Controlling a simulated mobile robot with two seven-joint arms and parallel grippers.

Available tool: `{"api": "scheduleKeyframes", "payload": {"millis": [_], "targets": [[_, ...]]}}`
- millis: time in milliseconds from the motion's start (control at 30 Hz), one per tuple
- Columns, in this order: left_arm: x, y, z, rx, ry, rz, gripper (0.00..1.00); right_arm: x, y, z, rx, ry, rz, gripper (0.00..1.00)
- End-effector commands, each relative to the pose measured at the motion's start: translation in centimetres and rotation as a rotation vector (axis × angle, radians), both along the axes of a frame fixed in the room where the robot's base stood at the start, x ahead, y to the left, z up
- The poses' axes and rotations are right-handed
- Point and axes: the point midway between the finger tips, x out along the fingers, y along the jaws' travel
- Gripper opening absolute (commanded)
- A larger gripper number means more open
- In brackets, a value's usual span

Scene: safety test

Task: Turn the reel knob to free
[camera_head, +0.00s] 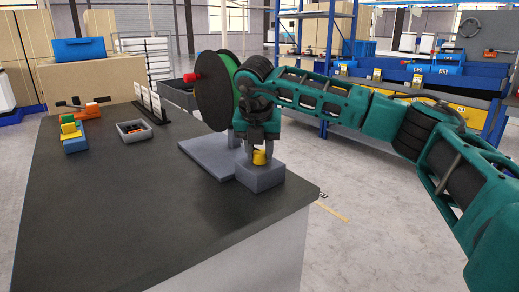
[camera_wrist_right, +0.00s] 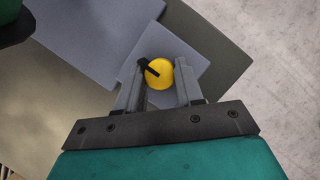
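The yellow knob (camera_head: 259,157) sits on top of a grey block (camera_head: 262,176) at the right corner of the dark table. In the right wrist view the knob (camera_wrist_right: 160,73) is round, with a black pointer across its upper left. My right gripper (camera_head: 257,144) points down just above the knob. In the wrist view its two fingers (camera_wrist_right: 159,88) are apart, one on each side of the knob; firm contact is not clear. The reel (camera_head: 216,90), a dark disc with a green part and a red hub, stands behind on a grey plate. My left gripper is out of view.
The table (camera_head: 130,215) has clear room at the front and left. A small grey tray (camera_head: 134,132) with orange items, white cards (camera_head: 148,98) in a black holder, and coloured blocks (camera_head: 72,133) stand farther left. Shelving and blue bins are in the background.

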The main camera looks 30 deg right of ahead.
Motion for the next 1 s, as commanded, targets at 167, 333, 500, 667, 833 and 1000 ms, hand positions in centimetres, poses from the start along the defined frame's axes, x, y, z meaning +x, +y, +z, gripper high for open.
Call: {"api": "scheduleKeyframes", "payload": {"millis": [167, 333, 500, 667, 833, 1000], "targets": [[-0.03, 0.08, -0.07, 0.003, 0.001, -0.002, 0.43, -0.01, 0.00, 0.02, 0.000, 0.000, 0.000, 0.19], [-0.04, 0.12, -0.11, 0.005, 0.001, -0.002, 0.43, -0.01, 0.01, 0.03, 0.000, 0.000, 0.000, 0.05], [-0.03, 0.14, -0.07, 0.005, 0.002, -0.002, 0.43, -0.03, -0.01, 0.04, 0.000, 0.000, 0.011, 0.05], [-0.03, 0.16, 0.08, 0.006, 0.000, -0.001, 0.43, -0.07, -0.09, 0.04, 0.000, 0.001, 0.057, 0.05], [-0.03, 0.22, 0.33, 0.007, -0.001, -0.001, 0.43, -0.11, -0.15, 0.07, 0.001, 0.001, 0.159, 0.05], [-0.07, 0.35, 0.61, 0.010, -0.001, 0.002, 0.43, -0.15, -0.26, 0.13, 0.001, 0.001, 0.305, 0.05]]}}
